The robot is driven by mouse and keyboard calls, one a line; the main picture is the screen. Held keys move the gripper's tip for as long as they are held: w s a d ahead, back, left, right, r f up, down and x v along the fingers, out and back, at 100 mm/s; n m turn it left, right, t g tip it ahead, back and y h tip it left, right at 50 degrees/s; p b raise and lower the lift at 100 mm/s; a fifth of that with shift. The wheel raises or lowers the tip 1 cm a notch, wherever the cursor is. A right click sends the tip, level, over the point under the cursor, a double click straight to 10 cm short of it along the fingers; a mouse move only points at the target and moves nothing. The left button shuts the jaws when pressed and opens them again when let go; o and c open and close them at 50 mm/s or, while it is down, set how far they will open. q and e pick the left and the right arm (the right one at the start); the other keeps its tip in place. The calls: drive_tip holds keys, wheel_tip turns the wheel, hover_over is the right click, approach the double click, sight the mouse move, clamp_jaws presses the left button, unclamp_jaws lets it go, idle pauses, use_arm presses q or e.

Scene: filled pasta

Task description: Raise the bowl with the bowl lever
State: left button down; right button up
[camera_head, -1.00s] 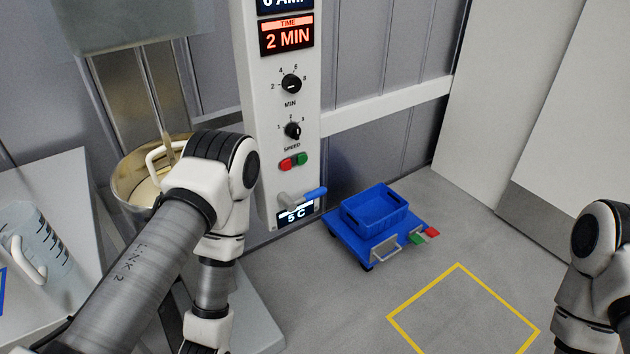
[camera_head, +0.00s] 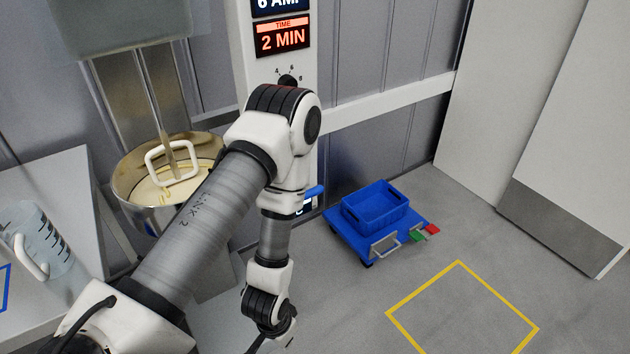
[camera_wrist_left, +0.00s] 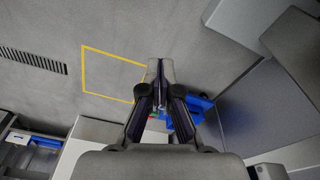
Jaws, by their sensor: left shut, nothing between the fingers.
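The bowl lever's blue grip (camera_head: 315,191) pokes out to the right of my left arm, low on the control column; the arm hides the rest of the lever. My left gripper (camera_wrist_left: 160,72) is shut and empty in the left wrist view, over the floor and apart from the lever. My right gripper is in neither view.
A blue cart with a blue crate (camera_head: 375,207) stands on the floor right of the column. A yellow square (camera_head: 462,308) marks open floor. A clear measuring jug (camera_head: 40,240) stands on the counter at left. A dial (camera_head: 289,81) shows above my arm.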

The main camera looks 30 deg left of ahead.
use_arm(q)
drive_tip(key=w+a+r+m+t+h+p, duration=0.1)
drive_tip(key=w+a+r+m+t+p, duration=0.15)
drive_tip(key=w+a+r, duration=0.55)
drive_tip(key=w+a+r+m+t+p, duration=0.1)
drive_tip(key=w+r+t+p, duration=0.35)
drive_tip(key=r, duration=0.75)
drive_tip(key=w+a+r+m+t+h+p, duration=0.1)
drive_tip(key=w+a+r+m, duration=0.1)
drive_tip(key=w+a+r, duration=0.5)
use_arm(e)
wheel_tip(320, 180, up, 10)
use_arm(q)
drive_tip(key=b, duration=0.9)
hover_over(318, 188)
drive_tip(key=s, duration=0.4)
wheel_tip(318, 188, down, 5)
drive_tip(key=shift+n, duration=0.25)
drive_tip(key=shift+w+a+f, duration=0.1)
drive_tip(key=shift+w+f, duration=0.1)
drive_tip(key=shift+f, duration=0.45)
drive_tip(key=shift+w+a+f, duration=0.15)
drive_tip(key=shift+w+f, duration=0.05)
drive_tip(key=shift+f, duration=0.45)
drive_tip(key=shift+w+a+f, duration=0.1)
drive_tip(key=shift+w+f, duration=0.1)
drive_tip(key=shift+f, duration=0.45)
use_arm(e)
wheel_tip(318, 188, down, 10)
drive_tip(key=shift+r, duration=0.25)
